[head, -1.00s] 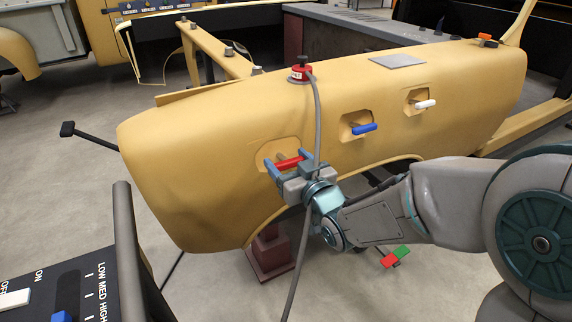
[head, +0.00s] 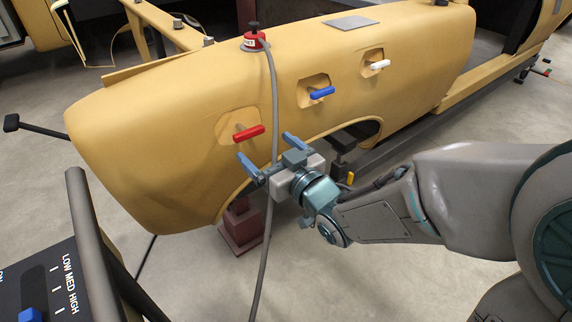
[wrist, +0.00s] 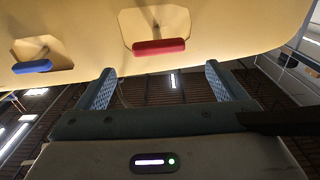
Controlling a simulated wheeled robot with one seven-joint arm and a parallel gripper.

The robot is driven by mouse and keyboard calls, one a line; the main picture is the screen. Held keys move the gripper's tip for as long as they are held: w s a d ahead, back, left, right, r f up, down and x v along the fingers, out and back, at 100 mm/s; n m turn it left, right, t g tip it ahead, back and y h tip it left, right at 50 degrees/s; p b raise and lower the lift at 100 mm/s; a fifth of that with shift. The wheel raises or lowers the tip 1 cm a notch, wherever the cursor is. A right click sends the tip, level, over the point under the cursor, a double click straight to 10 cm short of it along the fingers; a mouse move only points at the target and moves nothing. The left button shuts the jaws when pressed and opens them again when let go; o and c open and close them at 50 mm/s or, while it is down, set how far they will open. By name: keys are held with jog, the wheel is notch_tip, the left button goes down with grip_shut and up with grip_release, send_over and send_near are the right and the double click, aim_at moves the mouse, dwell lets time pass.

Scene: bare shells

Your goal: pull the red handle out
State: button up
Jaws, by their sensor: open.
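The red handle (head: 249,132) is a short bar on a stem, standing out from a recess in the yellow shell (head: 150,130). In the wrist view the red handle (wrist: 159,47) is beyond the fingertips, between their lines. My gripper (head: 268,150) is open and empty, just below and to the right of the red handle in the head view, apart from it. In the wrist view its two padded fingers (wrist: 158,72) stand wide apart with nothing between them.
A blue handle (head: 322,92) and a white handle (head: 380,64) sit in recesses to the right. A red-topped device (head: 256,41) stands on the shell, and its grey cable (head: 269,210) hangs down by my gripper. A dark control panel (head: 50,290) is at lower left.

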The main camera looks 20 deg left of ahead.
jog(key=shift+b+v, duration=2.9)
jog(key=shift+b, duration=1.15)
jog(key=w+d+r+m+h+p, duration=0.2)
jog(key=d+m+h+p, duration=0.2)
jog(key=d+h+p, duration=0.4)
jog(key=w+d+r+m+h+p, duration=0.25)
jog(key=d+h+p, duration=0.2)
jog(key=d, duration=0.65)
jog(key=s+d+r+m+g+p, duration=0.1)
jog(key=s+d+m+g+p, duration=0.1)
jog(key=s+d+g+p, duration=0.1)
jog(key=s+d+r+m+g+h+p, duration=0.1)
jog(key=s+d+g+p, duration=0.3)
jog(key=s, duration=0.5)
jog(key=r+m+g+p, duration=0.1)
jog(key=p, duration=0.1)
jog(key=shift+s+d+g+p, duration=0.2)
jog(key=shift+s+g+p, duration=0.05)
jog(key=shift+g+p, duration=0.1)
